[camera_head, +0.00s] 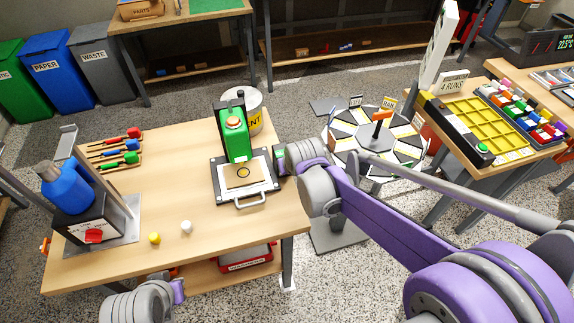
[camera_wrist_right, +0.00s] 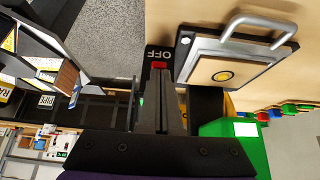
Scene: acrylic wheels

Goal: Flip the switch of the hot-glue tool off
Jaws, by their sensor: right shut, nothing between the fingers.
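The bench tool, apparently the hot-glue tool, has a green body (camera_head: 235,139) over a black base (camera_head: 218,189) with a light plate and a silver handle. In the right wrist view its green body (camera_wrist_right: 240,129) is at lower right. A small red switch (camera_wrist_right: 158,65) sits beside a white OFF label (camera_wrist_right: 159,54) on a black strip at its edge. I cannot tell which way the switch is set. My right gripper (camera_wrist_right: 164,76) is shut and empty, its tips at or just short of the switch; contact is unclear. My left gripper is out of view.
The wooden table (camera_head: 170,205) holds a blue bottle (camera_head: 66,187) on a black stand, colored-handled tools (camera_head: 120,147), and yellow (camera_head: 154,238) and white (camera_head: 186,227) knobs. A grey can (camera_head: 252,113) stands behind the tool. A round wheel table (camera_head: 350,160) is to the right.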

